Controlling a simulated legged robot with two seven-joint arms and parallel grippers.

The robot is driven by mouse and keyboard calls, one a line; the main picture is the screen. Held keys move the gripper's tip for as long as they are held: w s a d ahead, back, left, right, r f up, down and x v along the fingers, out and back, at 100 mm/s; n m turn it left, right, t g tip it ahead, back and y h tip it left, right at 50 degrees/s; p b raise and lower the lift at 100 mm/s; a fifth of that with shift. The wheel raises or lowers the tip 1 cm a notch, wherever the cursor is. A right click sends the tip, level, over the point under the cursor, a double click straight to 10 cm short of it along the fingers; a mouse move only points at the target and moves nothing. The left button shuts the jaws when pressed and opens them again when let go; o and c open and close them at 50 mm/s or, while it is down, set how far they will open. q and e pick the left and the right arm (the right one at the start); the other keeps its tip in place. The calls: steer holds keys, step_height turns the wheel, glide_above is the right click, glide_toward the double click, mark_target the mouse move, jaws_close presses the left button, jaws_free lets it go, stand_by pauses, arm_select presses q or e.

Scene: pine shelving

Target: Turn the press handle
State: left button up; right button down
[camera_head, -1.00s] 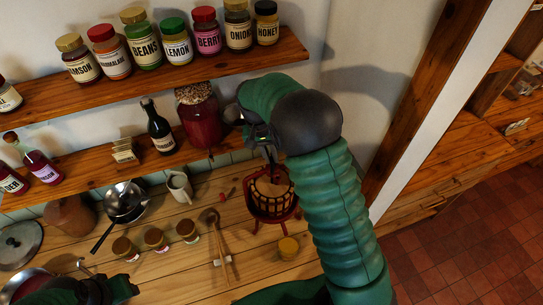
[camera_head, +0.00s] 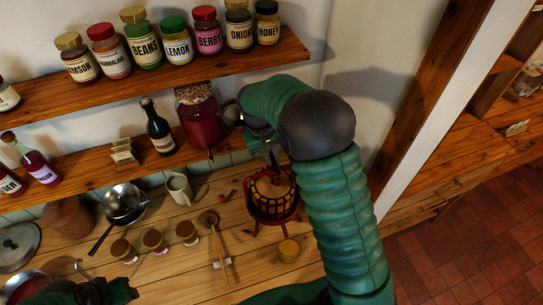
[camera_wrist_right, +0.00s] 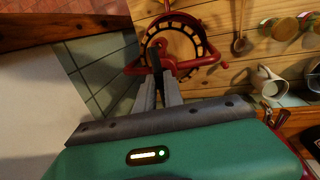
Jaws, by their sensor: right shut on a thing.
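The press (camera_head: 256,205) stands on the wooden counter, with a red frame and a dark slatted basket holding a pale round top. It also shows at the top of the right wrist view (camera_wrist_right: 203,47). Its red handle (camera_wrist_right: 131,69) crosses the front of the basket there. The exact contact is partly hidden by the fingers and, in the head view, by my arm. My left gripper (camera_head: 128,288) is low at the left, away from the press; its fingers are too dark to read.
A lower shelf (camera_head: 95,178) with bottles and a large red jar (camera_head: 199,120) is close behind my right gripper.

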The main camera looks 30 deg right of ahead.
steer(key=shift+s+f, duration=0.1)
steer(key=c, duration=1.6)
jaws_free()
steer(key=shift+o, duration=0.7)
steer(key=shift+s+a, duration=0.1)
steer(key=shift+r, duration=0.25)
steer(key=w+a+r+b, duration=0.1)
steer(key=a+r+b, duration=0.2)
steer(key=r, duration=1.3)
steer(key=shift+a+b, duration=0.15)
steer(key=shift+b, duration=0.3)
